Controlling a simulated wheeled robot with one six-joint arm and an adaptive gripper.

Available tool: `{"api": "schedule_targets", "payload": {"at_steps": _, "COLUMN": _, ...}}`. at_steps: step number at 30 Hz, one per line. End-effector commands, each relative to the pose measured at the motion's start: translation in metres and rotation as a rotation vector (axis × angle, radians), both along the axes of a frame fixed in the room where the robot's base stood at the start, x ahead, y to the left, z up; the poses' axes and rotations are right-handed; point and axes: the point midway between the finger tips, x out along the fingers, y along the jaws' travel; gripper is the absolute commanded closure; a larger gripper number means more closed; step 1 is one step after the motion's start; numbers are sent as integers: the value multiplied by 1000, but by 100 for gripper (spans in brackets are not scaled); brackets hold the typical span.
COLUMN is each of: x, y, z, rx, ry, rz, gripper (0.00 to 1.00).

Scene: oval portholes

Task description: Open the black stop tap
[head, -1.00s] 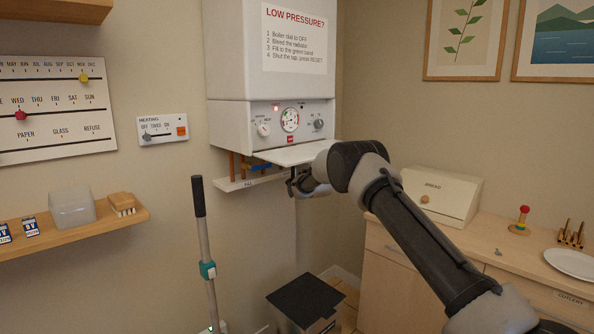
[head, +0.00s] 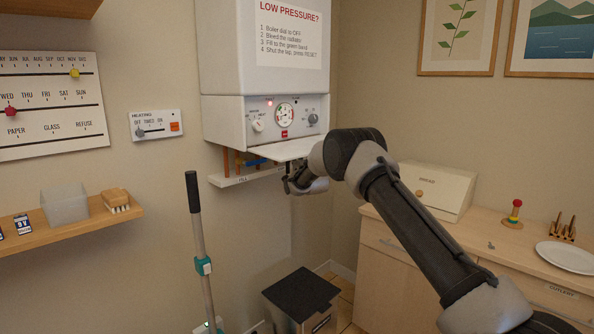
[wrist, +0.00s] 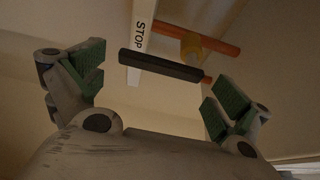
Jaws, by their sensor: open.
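The black stop tap shows in the wrist view as a dark bar-shaped lever (wrist: 160,67), mounted by an orange-brown pipe. It lies across the picture, between my fingers and beyond their tips, with its right end close to the right finger. A white strip (wrist: 140,38) lettered STOP runs beside it. My gripper (wrist: 153,88) is open and empty, green pads apart. In the head view my gripper (head: 291,182) is under the boiler (head: 265,122), near its lowered white flap (head: 284,150). The stop tap cannot be made out there; my gripper and the flap cover that area.
A blue-handled tap (head: 257,162) and copper pipes sit left of my gripper, above a white strip lettered FILL (head: 240,179). A black-lidded bin (head: 301,291) stands below. A grey pole (head: 197,235) stands left. A counter with a bread box (head: 431,190) is at right.

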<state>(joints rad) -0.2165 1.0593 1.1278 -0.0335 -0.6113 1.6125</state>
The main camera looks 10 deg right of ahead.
Motion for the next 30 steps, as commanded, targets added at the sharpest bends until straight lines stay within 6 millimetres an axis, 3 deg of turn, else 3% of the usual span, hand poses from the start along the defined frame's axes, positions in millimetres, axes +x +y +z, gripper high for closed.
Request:
{"api": "schedule_targets", "payload": {"at_steps": 9, "x": -64, "y": -16, "z": 1, "rx": 0, "ry": 2, "rz": -1, "gripper": 0}}
{"api": "schedule_targets", "payload": {"at_steps": 15, "x": -93, "y": -23, "z": 1, "rx": 0, "ry": 2, "rz": -1, "gripper": 0}}
{"api": "schedule_targets", "payload": {"at_steps": 30, "x": -101, "y": -25, "z": 0, "rx": -24, "ry": -5, "rz": -1, "gripper": 0}}
